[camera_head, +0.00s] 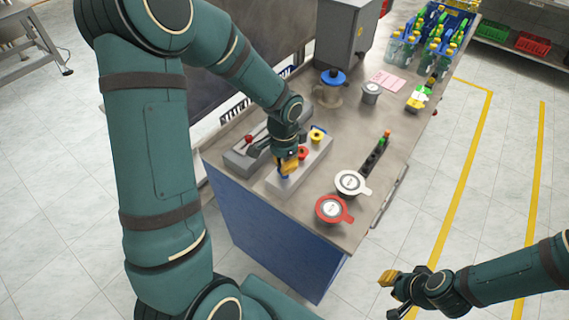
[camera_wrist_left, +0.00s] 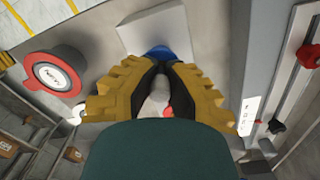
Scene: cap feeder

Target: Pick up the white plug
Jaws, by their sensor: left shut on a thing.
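My left gripper (camera_head: 287,172) is low over the grey block (camera_head: 316,158) on the table in the head view. In the left wrist view its yellow-padded fingers (camera_wrist_left: 160,82) are closed together around a whitish piece, the white plug (camera_wrist_left: 156,100), which is mostly hidden by the fingers. The plug is hidden in the head view. A blue part (camera_head: 283,178) shows at the block's near end, just beyond the fingers in the left wrist view (camera_wrist_left: 160,52). My right gripper (camera_head: 391,293) is empty and open, off the table at lower right.
A red knob (camera_head: 303,152) and a yellow knob (camera_head: 317,135) stand on the block close to the left gripper. A lever unit (camera_head: 240,160) is to the left. A red-rimmed cup (camera_head: 332,209) and a white-rimmed cup (camera_head: 351,183) stand at right. Bottles (camera_head: 430,40) are at the back.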

